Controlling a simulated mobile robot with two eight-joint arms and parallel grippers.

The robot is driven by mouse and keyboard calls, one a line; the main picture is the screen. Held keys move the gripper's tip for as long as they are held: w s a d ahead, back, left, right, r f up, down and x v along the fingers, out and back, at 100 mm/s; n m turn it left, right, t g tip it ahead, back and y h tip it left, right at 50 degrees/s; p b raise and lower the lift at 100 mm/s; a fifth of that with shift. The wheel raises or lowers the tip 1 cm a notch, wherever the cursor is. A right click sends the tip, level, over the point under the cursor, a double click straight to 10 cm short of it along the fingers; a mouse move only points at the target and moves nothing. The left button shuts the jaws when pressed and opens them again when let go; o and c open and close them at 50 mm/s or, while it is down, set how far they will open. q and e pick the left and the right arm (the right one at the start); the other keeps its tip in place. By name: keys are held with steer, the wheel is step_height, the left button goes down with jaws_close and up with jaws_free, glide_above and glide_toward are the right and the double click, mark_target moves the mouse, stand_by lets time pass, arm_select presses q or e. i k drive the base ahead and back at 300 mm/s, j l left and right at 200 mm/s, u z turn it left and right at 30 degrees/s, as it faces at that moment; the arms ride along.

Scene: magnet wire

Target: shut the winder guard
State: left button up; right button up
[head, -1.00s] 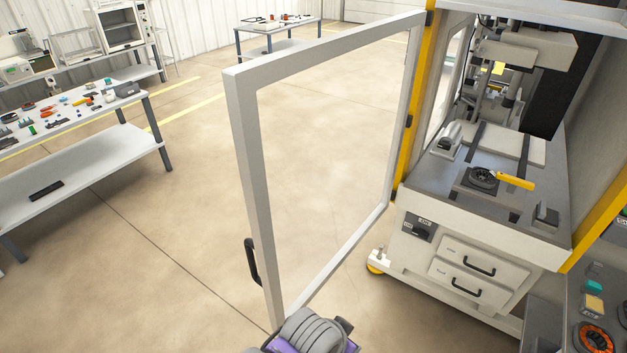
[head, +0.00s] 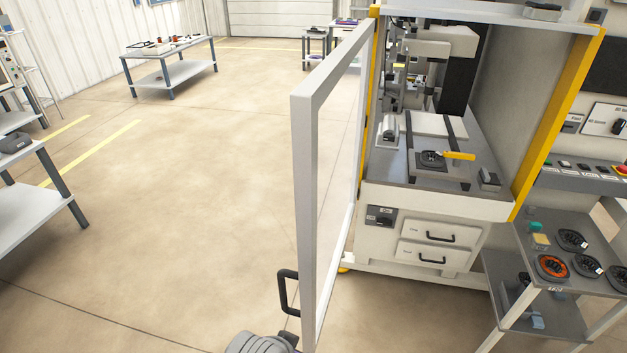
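The winder guard (head: 306,190) is a grey-framed clear door hinged on the yellow post at the left of the winder (head: 438,205). It stands swung open toward me, seen at a steep angle. Its black handle (head: 285,291) is on the lower outer side of the near upright. Inside the winder, a dark round part with a yellow handle (head: 459,155) sits on the grey bed. A grey rounded part of my arm shows at the bottom edge, just below the handle. No gripper fingers show in view.
A grey cart (head: 547,290) with several spools stands right of the winder. A control panel with buttons (head: 590,172) is behind it. Workbenches stand at the left and back left (head: 168,62). The floor left of the guard is clear.

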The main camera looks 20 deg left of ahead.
mark_target(307, 99)
steer(key=i+j, duration=0.1)
steer(key=j, duration=0.4)
steer(key=j+z, duration=0.1)
steer(key=j, duration=0.35)
steer(key=i+j, duration=0.15)
steer(key=j, duration=0.35)
steer(key=k+j+z, duration=0.2)
steer(key=k+j, duration=0.3)
steer(key=j, duration=0.1)
